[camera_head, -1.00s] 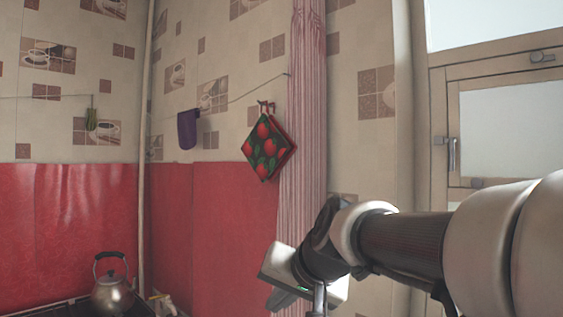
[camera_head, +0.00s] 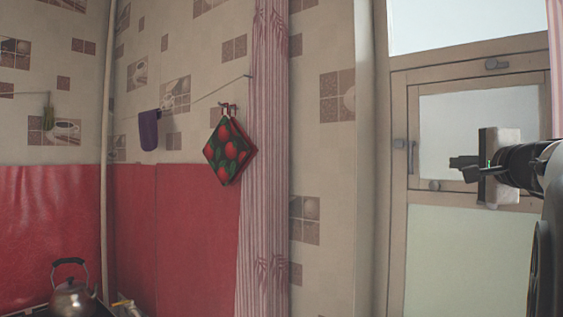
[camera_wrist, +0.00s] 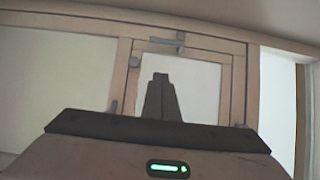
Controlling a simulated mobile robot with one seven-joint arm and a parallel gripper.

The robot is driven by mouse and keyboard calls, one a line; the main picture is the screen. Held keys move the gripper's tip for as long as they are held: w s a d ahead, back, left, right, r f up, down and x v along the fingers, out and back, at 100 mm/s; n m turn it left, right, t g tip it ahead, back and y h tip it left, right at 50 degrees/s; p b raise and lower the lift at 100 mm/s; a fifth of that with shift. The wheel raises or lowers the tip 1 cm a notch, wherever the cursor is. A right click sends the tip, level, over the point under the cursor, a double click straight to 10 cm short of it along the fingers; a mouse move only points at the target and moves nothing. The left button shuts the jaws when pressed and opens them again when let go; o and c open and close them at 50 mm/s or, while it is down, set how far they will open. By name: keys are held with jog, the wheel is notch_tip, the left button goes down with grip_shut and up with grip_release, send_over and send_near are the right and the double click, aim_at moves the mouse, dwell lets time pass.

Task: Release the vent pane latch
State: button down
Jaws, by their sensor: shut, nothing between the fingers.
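The vent pane (camera_head: 450,130) is a small glazed sash in a pale wooden window frame on the right. A metal latch with a knob and upright handle (camera_head: 411,158) sits at its left edge. In the wrist view, turned sideways, this latch (camera_wrist: 180,40) is at the top of the pane, uncovered. The pane looks closed. My gripper (camera_head: 455,163) is in front of the pane's lower middle, fingers pointing left, to the right of the latch and apart from it in the picture. Its shut fingers (camera_wrist: 161,77) hold nothing and cover part of the glass in the wrist view.
Small metal fittings sit on the rail above (camera_head: 496,64) and below (camera_head: 436,185) the pane. A striped curtain (camera_head: 265,150) hangs left of the window. A pot holder (camera_head: 229,152) and purple cloth (camera_head: 149,130) hang on the wall; a kettle (camera_head: 72,297) stands lower left.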

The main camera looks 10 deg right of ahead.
jog(key=shift+a, duration=0.1)
jog(key=w+p, duration=0.3)
jog(key=w, duration=1)
jog(key=shift+w+d, duration=0.15)
jog(key=shift+d, duration=0.2)
jog(key=shift+d+f, duration=0.1)
jog(key=shift+f, duration=0.1)
jog(key=shift+w+m+b, duration=0.1)
jog(key=shift+m+b, duration=0.2)
jog(key=shift+b, duration=0.45)
